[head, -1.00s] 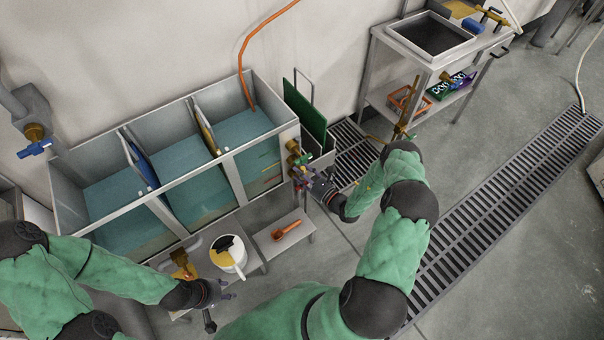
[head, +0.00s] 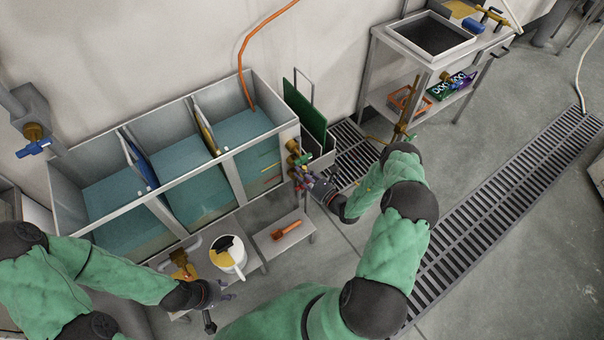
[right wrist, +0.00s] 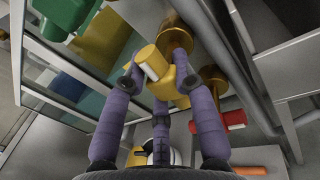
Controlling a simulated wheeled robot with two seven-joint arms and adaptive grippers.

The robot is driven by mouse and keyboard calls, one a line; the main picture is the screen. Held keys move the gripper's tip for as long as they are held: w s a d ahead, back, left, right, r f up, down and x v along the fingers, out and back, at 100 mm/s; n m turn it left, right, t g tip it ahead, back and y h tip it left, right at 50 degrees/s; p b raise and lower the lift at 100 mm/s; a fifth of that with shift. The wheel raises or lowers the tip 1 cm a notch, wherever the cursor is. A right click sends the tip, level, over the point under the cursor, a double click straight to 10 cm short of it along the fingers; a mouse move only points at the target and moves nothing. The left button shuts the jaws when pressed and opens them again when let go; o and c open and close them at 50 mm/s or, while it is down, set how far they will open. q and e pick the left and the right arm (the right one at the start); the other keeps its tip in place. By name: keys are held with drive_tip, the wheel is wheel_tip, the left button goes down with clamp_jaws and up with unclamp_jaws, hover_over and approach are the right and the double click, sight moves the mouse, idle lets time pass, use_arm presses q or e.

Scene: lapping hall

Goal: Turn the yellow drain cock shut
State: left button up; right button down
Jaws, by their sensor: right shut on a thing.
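The yellow drain cock (right wrist: 147,57) shows in the right wrist view, with a pale strip on its handle, on a brass body. My right gripper (right wrist: 160,82) has its purple fingers around the handle and is shut on it. In the head view my right gripper (head: 306,180) is at the tank's right end, largely hiding the cock. A green-handled cock (head: 303,160) sits above it; a red-handled one (right wrist: 222,121) is beside it in the wrist view. My left gripper (head: 220,298) is empty near the white jug, its fingers apart.
The three-bay tank (head: 170,190) holds bluish liquid. The white jug (head: 238,262) stands on a low bench, with an orange-handled tool (head: 287,229) on the stand beside it. A green board (head: 304,110) leans right of the tank. A floor grate (head: 500,200) runs to the right.

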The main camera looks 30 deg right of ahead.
drive_tip(key=m+t, duration=0.1)
drive_tip(key=m, duration=0.4)
drive_tip(key=shift+d+b, duration=0.15)
drive_tip(key=shift+b, duration=0.25)
drive_tip(key=m+h, duration=0.1)
drive_tip(key=m, duration=0.3)
drive_tip(key=shift+d+t, duration=0.1)
drive_tip(key=shift+t, duration=0.3)
drive_tip(key=m+h, duration=0.1)
drive_tip(key=m, duration=0.3)
drive_tip(key=shift+d+t+b, duration=0.1)
drive_tip(key=shift+t+b, duration=0.2)
drive_tip(key=shift+b, duration=0.1)
drive_tip(key=shift+d+m+h, duration=0.1)
drive_tip(key=shift+m+h, duration=0.5)
drive_tip(key=shift+m, duration=2.1)
drive_tip(key=c, duration=1)
unclamp_jaws()
drive_tip(key=shift+o, duration=0.2)
